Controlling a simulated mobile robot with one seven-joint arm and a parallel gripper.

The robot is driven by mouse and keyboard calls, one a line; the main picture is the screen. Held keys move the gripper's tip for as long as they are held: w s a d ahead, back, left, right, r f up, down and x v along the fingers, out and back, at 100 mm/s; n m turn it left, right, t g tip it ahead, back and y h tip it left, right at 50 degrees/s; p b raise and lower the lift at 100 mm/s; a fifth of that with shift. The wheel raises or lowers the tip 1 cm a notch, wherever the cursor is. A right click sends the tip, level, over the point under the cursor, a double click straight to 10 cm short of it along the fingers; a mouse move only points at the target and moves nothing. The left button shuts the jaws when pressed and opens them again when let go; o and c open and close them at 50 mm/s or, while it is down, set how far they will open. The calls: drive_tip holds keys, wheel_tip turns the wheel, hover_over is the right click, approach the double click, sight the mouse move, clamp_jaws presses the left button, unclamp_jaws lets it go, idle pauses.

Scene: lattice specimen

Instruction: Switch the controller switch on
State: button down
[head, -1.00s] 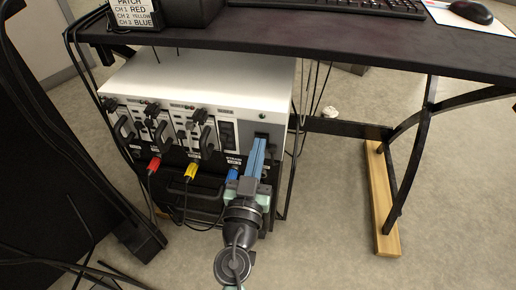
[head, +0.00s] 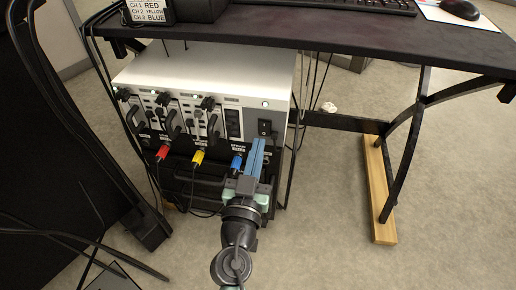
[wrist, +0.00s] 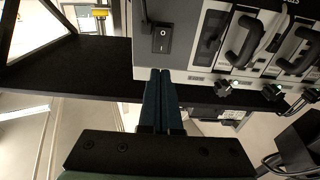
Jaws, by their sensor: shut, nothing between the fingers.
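The controller (head: 207,64) is a white-topped box with a grey front on a black shelf unit under the desk. Its black rocker switch (head: 264,127) is at the right end of the front. The switch also shows close in the wrist view (wrist: 163,38), with white marks on it; its tilt is hard to read. Small lights on the front glow, one just above the switch (head: 264,103). My gripper (head: 257,142) has blue fingers shut together and empty, just below the switch. In the wrist view the fingertips (wrist: 162,72) are apart from the switch.
Red (head: 163,152), yellow (head: 198,157) and blue (head: 237,161) plugs with cables sit below the front panel, left of my gripper. Black handles stick out of the modules. The dark desk (head: 340,30) overhangs the controller. Open floor lies right of it.

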drive_tip(key=v, duration=0.8)
drive_tip(key=shift+r, duration=0.75)
